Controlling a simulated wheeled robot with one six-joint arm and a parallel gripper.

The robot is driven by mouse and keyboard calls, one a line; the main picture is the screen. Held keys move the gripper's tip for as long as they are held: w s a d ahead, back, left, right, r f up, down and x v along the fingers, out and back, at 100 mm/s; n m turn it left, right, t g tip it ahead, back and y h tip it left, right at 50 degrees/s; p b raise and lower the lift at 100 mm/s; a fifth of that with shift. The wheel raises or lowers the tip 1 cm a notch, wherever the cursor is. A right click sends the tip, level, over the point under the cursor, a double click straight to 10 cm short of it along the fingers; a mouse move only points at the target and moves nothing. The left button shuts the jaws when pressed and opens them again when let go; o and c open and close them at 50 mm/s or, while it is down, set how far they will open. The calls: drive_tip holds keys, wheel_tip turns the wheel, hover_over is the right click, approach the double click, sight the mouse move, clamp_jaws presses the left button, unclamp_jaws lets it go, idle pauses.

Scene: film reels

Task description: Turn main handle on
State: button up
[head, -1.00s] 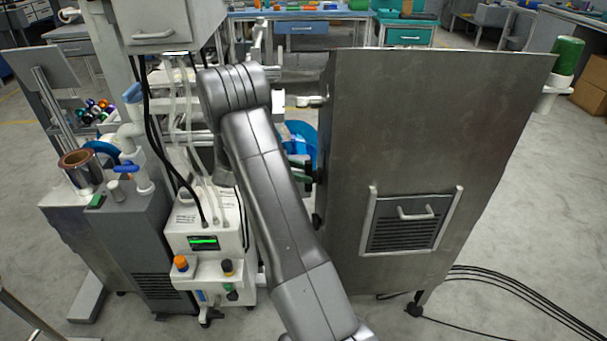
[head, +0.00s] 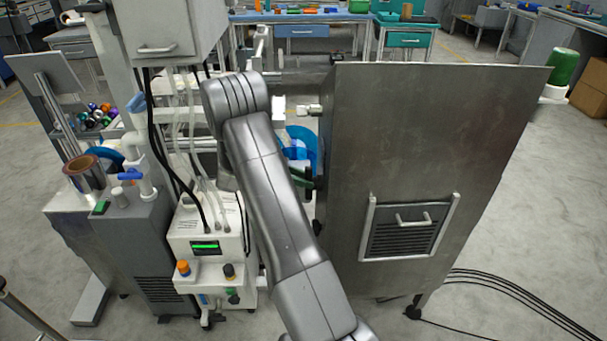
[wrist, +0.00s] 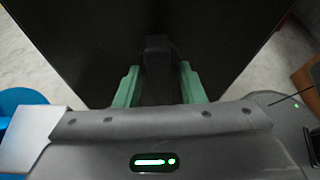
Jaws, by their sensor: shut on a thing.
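The main handle (wrist: 158,58) is a dark, blocky upright piece on a dark panel (wrist: 90,45) in the wrist view. My gripper (wrist: 157,84) has its two green fingers on either side of the handle and is shut on it. In the head view my gripper (head: 303,178) shows only as a bit of green at the left side of the large grey metal cabinet (head: 430,130). My arm hides most of the gripper there. The handle's turned position cannot be told from these views.
A white machine (head: 207,245) with a green-lit display and tubes stands left of my arm. A grey unit (head: 135,240) with blue-handled valves is further left. Black cables (head: 510,290) run over the floor at right. Open floor lies right of the cabinet.

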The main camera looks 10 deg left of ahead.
drive_tip(key=shift+w+a+f+n+g+h+p, duration=0.1)
drive_tip(key=shift+w+f+n+g+h+p, duration=0.15)
drive_tip(key=shift+n+g+h+p, duration=1)
drive_tip(key=shift+w+a+f+n+g+h+p, duration=0.1)
drive_tip(key=shift+w+f+n+g+h+p, duration=0.2)
drive_tip(key=shift+n+p, duration=1.95)
drive_tip(key=shift+w+a+f+n+g+h+p, duration=0.15)
drive_tip(key=shift+n+g+h+p, duration=0.4)
drive_tip(key=shift+n+g+p, duration=1.05)
drive_tip(key=shift+d+n+t, duration=0.1)
drive_tip(key=shift+n+t, duration=0.5)
drive_tip(key=shift+t, duration=0.15)
drive_tip(key=o, duration=0.6)
drive_tip(key=shift+o, duration=0.2)
